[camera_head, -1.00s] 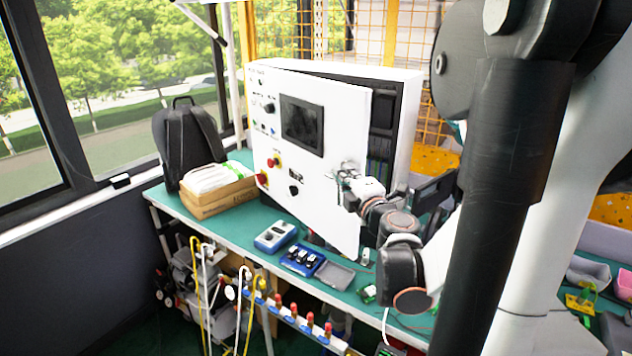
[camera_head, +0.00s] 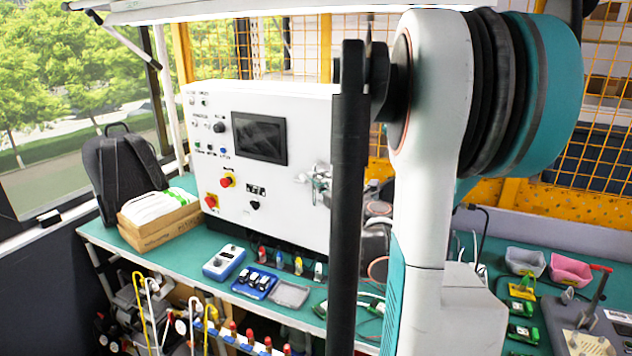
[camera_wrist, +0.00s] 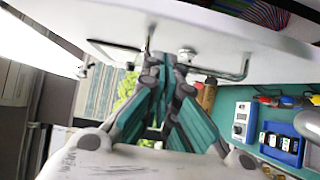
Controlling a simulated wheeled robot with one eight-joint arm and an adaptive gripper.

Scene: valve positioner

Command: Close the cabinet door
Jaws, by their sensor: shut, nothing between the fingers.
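The cabinet door (camera_head: 285,195) is a white panel with a dark screen, knobs and red buttons. In the head view it lies nearly flush with the cabinet. In the wrist view the white door (camera_wrist: 225,35) crosses the top, and a dark gap with coloured wires shows beyond its edge, so it seems slightly ajar. My gripper (camera_head: 320,183) is at the door's right side by the metal handle, partly hidden by my black column. In the wrist view my gripper (camera_wrist: 163,65) is shut with its tips close to the door, between bent metal handle parts (camera_wrist: 242,72); contact is unclear.
A green bench (camera_head: 110,238) carries the cabinet, a cardboard box (camera_head: 160,228), a blue-grey meter (camera_head: 223,263) and a blue tray (camera_head: 254,284) in front. A black backpack (camera_head: 122,175) stands left. Pink and grey bins (camera_head: 570,268) are at the right.

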